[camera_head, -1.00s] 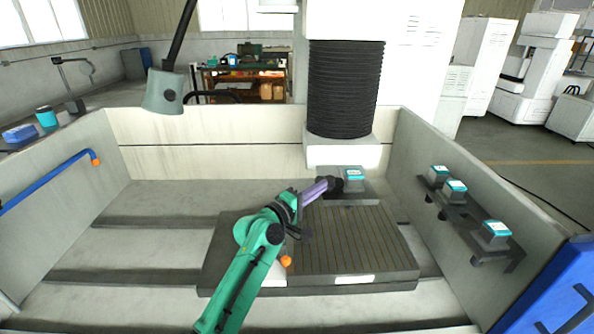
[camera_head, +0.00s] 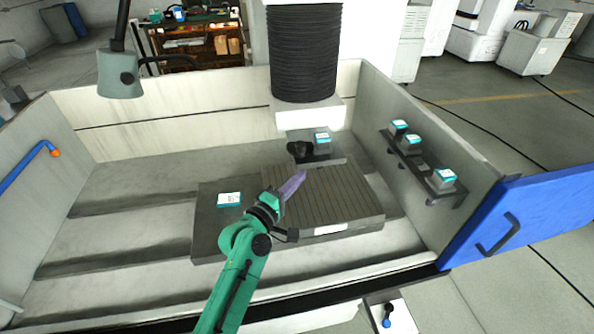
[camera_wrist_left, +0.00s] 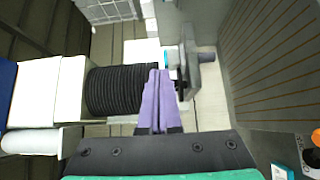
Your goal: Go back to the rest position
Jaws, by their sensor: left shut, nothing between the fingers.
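My left gripper (camera_head: 293,186) has purple fingers and a green arm, and hangs over the grooved dark plate (camera_head: 345,195) in the tank. Its fingers are together with nothing between them. In the left wrist view the shut purple fingers (camera_wrist_left: 156,100) point toward the black bellows column (camera_wrist_left: 112,90). A grey block with a teal-and-white top (camera_head: 322,140) sits on the dark holder below the column, apart from the fingertips. My right gripper is not in view.
A rack (camera_head: 420,170) with three teal-topped blocks is on the right tank wall (camera_head: 395,120). A teal-and-white label (camera_head: 229,199) lies left of the grooved plate. The blue door (camera_head: 525,215) stands out at right. A lamp (camera_head: 120,75) hangs at upper left.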

